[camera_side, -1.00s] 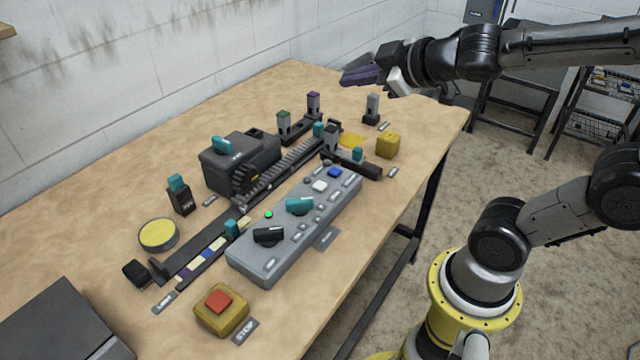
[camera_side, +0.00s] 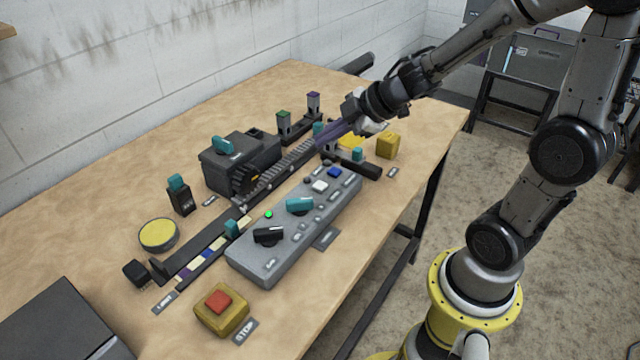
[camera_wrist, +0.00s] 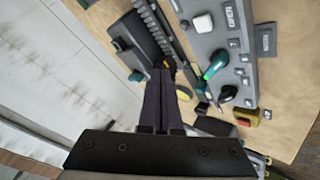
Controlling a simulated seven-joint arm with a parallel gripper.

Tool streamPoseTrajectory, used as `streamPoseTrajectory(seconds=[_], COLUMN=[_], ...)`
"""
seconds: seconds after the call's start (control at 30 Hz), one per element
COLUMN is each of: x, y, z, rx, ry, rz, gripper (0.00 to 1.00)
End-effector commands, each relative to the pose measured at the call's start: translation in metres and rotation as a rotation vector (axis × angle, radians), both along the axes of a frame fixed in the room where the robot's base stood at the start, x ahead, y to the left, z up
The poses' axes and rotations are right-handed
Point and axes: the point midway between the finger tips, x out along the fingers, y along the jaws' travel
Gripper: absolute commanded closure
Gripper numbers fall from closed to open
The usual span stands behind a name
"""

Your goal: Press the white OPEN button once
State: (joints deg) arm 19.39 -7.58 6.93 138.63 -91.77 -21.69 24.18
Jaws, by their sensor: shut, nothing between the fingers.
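The white button (camera_side: 320,186) sits on top of the grey control panel (camera_side: 250,262), near its far end, beside a blue button (camera_side: 335,172). In the wrist view the white button (camera_wrist: 203,22) is at the top, next to a label reading OPEN (camera_wrist: 230,15). My gripper (camera_side: 322,143) is shut and empty, its dark fingers pointing down-left over the track, beyond the white button and apart from it. In the wrist view the shut fingertips (camera_wrist: 161,72) are below and left of the button.
The panel also carries a teal knob (camera_side: 299,205), a black knob (camera_side: 268,235) and a lit green lamp (camera_side: 268,214). A toothed track (camera_side: 290,166) and a dark housing (camera_side: 225,170) stand behind it. A red STOP button (camera_side: 218,301) is at the front, a yellow block (camera_side: 388,146) at the right.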

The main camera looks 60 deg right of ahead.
Motion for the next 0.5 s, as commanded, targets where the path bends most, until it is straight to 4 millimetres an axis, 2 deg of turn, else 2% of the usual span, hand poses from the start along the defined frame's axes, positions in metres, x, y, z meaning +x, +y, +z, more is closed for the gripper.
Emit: streamPoseTrajectory(seconds=[0.23, 0.5], x=[0.0, 0.0], y=[0.001, 0.001], z=[-0.003, -0.026], rx=[0.001, 0.003], ry=[-0.001, 0.001], rz=[0.001, -0.001], gripper=[1.0, 1.0])
